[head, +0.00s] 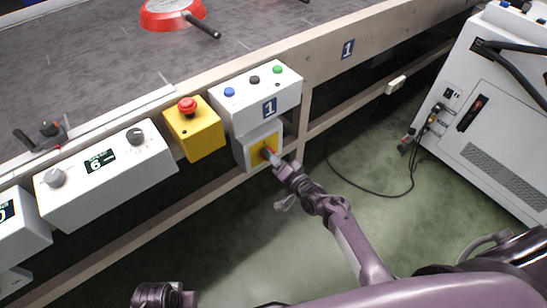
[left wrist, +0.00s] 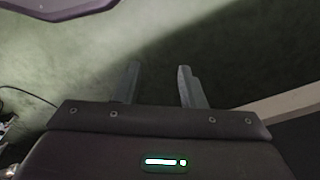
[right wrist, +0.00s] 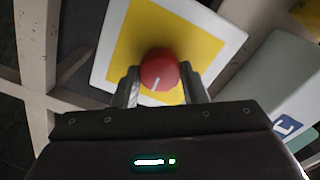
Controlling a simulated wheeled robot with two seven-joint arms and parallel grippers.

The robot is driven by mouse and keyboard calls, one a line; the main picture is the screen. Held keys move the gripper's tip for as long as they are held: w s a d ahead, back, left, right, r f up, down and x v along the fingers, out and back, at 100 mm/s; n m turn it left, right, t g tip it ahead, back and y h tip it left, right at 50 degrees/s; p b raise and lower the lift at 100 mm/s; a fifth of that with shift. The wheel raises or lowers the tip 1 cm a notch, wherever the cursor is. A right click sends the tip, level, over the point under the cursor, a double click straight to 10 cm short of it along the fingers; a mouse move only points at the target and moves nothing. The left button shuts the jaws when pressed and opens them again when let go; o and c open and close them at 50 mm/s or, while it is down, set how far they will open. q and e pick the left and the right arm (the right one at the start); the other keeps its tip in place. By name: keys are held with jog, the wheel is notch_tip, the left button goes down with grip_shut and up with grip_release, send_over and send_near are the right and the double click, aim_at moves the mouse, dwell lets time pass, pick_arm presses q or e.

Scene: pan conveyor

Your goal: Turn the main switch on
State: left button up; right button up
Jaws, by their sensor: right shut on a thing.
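The main switch is a red rotary knob (right wrist: 159,68) on a yellow plate with a white border (right wrist: 225,25). In the head view the yellow plate (head: 257,157) is on the white box below the button box marked 1. My right gripper (head: 274,158) reaches the knob. In the right wrist view its two fingers (right wrist: 159,82) stand on either side of the red knob and are shut on it. A white mark on the knob points down and slightly left in that view. My left gripper (left wrist: 159,78) is open and empty above the green floor.
A yellow box with a red emergency button (head: 187,106) and a white control box with knobs (head: 105,178) are left of the switch. A red pan (head: 170,14) lies on the grey conveyor belt (head: 85,60). A white cabinet (head: 490,120) with cables stands right.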

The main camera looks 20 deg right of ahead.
jog(key=o, duration=1)
pick_arm(q)
jog(key=f, duration=0.1)
jog(key=f+p, duration=0.1)
jog(key=f, duration=0.2)
jog(key=shift+s+a+f, duration=0.2)
jog(key=shift+a+f, duration=0.2)
pick_arm(e)
jog(key=v, duration=0.7)
jog(key=shift+s+d+r, duration=0.1)
jog(key=shift+s+d, duration=0.05)
jog(key=shift+s, duration=0.2)
